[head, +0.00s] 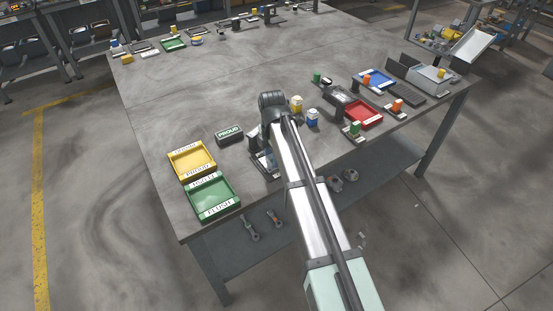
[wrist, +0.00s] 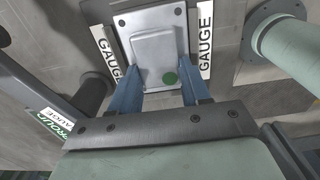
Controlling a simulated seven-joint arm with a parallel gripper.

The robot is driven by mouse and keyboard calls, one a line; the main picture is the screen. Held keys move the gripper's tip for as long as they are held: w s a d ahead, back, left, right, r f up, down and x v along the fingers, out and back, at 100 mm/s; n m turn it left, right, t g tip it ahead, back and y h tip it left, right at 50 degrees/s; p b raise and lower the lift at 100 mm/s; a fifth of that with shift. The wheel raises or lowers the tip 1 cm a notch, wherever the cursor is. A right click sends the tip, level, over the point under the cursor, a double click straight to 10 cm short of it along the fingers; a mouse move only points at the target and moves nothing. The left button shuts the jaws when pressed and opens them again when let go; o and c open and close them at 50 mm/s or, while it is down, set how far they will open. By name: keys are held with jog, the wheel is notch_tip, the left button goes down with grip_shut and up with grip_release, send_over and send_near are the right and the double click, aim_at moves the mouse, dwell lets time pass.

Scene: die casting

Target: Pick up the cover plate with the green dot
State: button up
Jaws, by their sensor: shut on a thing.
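The cover plate (wrist: 152,50) is a light grey metal plate with a raised middle and corner holes. A green dot (wrist: 170,79) marks its lower right part in the wrist view. My gripper (wrist: 160,88) has its two blue fingers at the near end of the plate, one on each side, and is shut on it. The plate lies between two white "GAUGE" labels (wrist: 205,40). I cannot tell whether it is lifted off what is under it. In the head view my arm hides most of the plate and the gripper.
A red tray (head: 378,121) and several small parts stand to the right. The table middle (head: 200,90) is clear.

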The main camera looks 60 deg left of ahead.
grip_shut()
jog(key=shift+r, duration=0.1)
notch_tip(320, 180, up, 9)
jog(key=s+a, duration=0.7)
jog(key=s, duration=0.5)
jog(key=s+a+f, duration=0.1)
jog(key=s+a, duration=0.7)
jog(key=s, duration=0.4)
jog(key=shift+f, duration=0.15)
